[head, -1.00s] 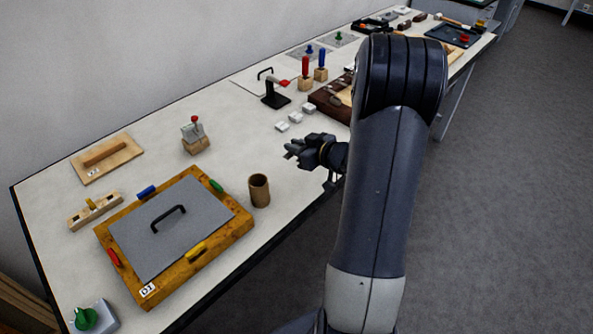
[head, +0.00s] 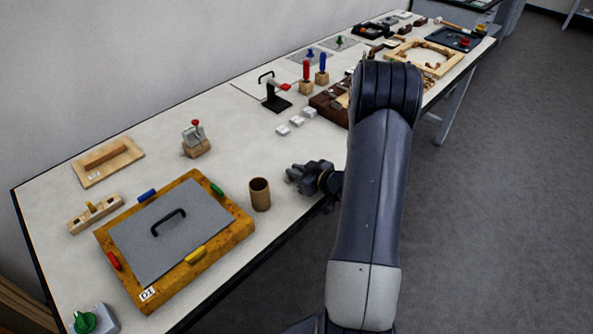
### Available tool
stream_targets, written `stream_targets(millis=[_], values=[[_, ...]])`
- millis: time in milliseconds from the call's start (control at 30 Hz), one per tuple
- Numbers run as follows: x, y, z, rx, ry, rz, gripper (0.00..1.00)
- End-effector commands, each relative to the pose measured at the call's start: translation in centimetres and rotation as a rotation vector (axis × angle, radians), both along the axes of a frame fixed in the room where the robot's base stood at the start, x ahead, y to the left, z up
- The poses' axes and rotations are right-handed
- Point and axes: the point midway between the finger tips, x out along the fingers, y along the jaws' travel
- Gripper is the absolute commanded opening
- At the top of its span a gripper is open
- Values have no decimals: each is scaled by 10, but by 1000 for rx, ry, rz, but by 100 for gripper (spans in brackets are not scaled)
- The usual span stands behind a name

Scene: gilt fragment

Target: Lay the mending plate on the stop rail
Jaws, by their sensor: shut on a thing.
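My gripper (head: 293,173) is above the front part of the long white bench, to the right of the brown cup. Its dark fingers are closed. What they hold, presumably the mending plate, is too small and too dark to make out. The stop rail cannot be told for certain. A wooden board with a raised brown bar (head: 106,156) lies at the back left, and it may be the rail. My gripper is well to the right of it and apart from it.
A brown cup (head: 259,194) stands just left of my gripper. A wooden frame with a grey handled plate (head: 137,234) lies front left. White blocks (head: 297,121), a black stand (head: 275,97) and a block with a red knob (head: 196,140) stand behind. Bare bench lies between.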

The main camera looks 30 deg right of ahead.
Motion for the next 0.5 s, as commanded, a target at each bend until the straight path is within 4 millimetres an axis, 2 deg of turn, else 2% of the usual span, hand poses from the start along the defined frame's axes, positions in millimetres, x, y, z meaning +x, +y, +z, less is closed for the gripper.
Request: stream_targets(millis=[167, 200, 433, 500], values=[[0, 0, -6, 0, 0, 0, 0], [0, 0, -6, 0, 0, 0, 15], [0, 0, -4, 0, 0, 0, 34], [0, 0, -4, 0, 0, 0, 36]])
